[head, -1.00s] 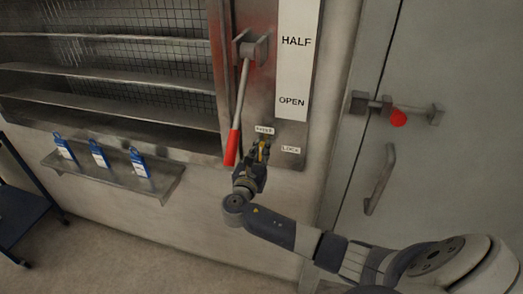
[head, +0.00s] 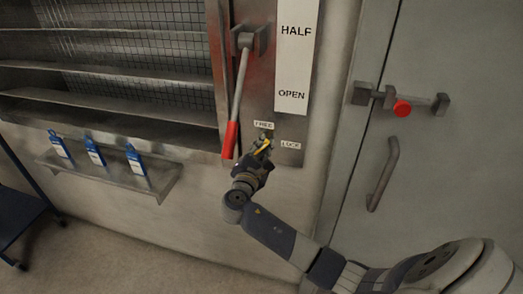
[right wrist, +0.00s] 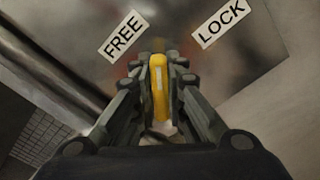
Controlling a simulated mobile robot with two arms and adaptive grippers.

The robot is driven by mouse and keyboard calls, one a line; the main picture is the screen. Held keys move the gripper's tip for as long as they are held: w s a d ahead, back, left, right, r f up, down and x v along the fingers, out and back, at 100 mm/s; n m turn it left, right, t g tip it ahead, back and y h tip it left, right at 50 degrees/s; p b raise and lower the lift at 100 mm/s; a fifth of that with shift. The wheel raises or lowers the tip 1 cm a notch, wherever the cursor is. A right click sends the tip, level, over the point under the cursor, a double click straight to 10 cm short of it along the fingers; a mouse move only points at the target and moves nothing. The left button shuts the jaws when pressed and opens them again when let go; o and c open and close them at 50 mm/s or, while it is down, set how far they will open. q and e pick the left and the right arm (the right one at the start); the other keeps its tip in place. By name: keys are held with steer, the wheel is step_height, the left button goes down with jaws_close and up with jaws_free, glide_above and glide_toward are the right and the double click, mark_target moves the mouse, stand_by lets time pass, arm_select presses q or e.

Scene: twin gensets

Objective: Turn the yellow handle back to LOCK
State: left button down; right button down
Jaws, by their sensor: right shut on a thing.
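The yellow handle (head: 263,147) is on the grey panel, below the FREE label (head: 264,125) and left of the LOCK label (head: 290,145). In the head view it leans up and to the right. My right gripper (head: 262,150) is shut on it from below. In the right wrist view the yellow handle (right wrist: 159,90) stands between the two fingers, pointing between the FREE label (right wrist: 123,36) and the LOCK label (right wrist: 221,22). The fingers hide its sides, and its pivot is hard to make out. My left gripper is not in view.
A red-gripped lever (head: 237,100) hangs close to the left of my right gripper. A small shelf (head: 165,186) with blue-and-white tagged items (head: 95,152) is at the lower left. A grey door (head: 460,130) with a red-knobbed latch (head: 402,108) is at the right.

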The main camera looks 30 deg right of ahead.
steer(key=m+b, duration=0.2)
steer(key=f+m+b, duration=0.1)
steer(key=m+b, duration=0.1)
steer(key=m, duration=0.1)
steer(key=shift+s+m, duration=0.1)
steer(key=shift+m, duration=0.2)
steer(key=shift+d+r+m+b, duration=0.1)
steer(key=shift+r+m+b, duration=0.05)
steer(key=shift+m+b, duration=1.95)
steer(key=shift+m, duration=0.3)
steer(key=c, duration=1.6)
jaws_free()
steer(key=v, duration=1.2)
